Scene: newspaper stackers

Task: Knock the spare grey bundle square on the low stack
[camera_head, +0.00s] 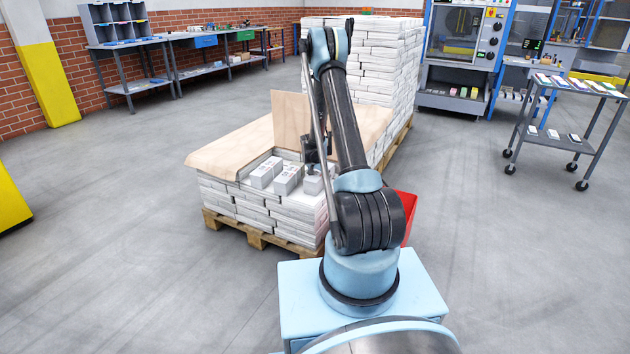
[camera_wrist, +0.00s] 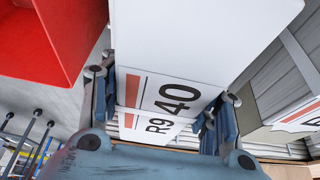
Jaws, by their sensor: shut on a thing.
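The low stack (camera_head: 262,215) is made of several layers of pale bundles on a wooden pallet. A few pale grey-white bundles lie on its top, one of them at the left (camera_head: 262,174) and one in the middle (camera_head: 288,180). My gripper (camera_head: 316,160) is over the stack's right end, just above a third bundle (camera_head: 313,185). In the wrist view my gripper (camera_wrist: 160,100) has its fingers on either side of a pale bundle (camera_wrist: 190,40) with a label reading 40, and is shut on it. Whether this bundle touches the stack cannot be told.
A brown sheet (camera_head: 222,152) covers the stack's left and back, with a board (camera_head: 290,118) upright behind. A tall stack (camera_head: 385,60) stands beyond. A red bin (camera_head: 408,212) is right of my arm; it also shows in the wrist view (camera_wrist: 60,40).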

